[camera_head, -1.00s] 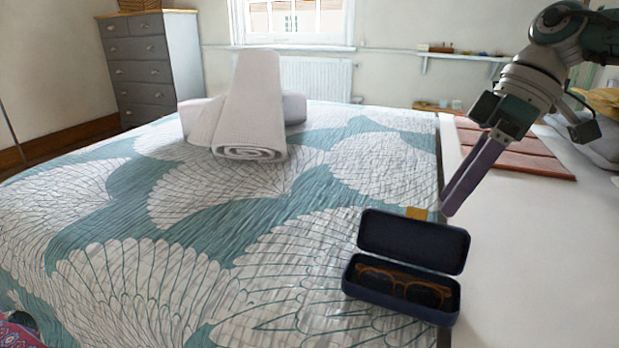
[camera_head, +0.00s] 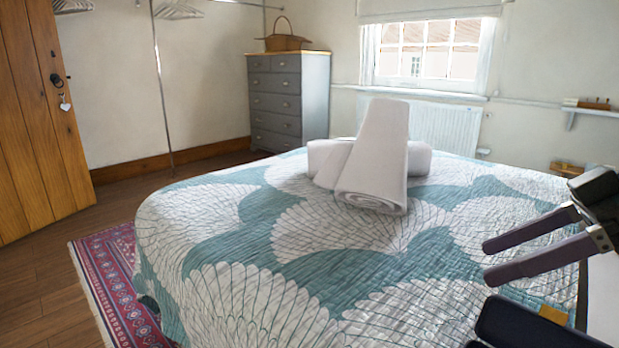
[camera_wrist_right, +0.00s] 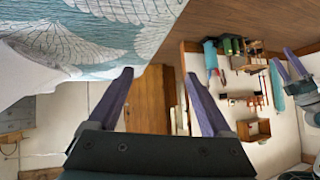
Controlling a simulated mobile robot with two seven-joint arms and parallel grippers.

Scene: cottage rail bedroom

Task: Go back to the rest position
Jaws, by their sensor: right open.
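My right gripper (camera_head: 486,262) is at the right edge of the head view, open and empty, above the bed's right side. It also shows in the right wrist view (camera_wrist_right: 158,76), its two purple fingers spread with nothing between them. A dark blue case (camera_head: 530,325) with a tan tab is cut off at the bottom right of the head view; only its raised lid shows, and its inside is hidden. The right fingers are above and apart from the lid.
The bed (camera_head: 330,250) with a teal and white quilt fills the middle. White rolled towels (camera_head: 376,160) lie on it. A grey dresser (camera_head: 290,100) stands behind, a red rug (camera_head: 110,275) lies at left, and a wooden door (camera_head: 35,120) is at far left. Floor at left is clear.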

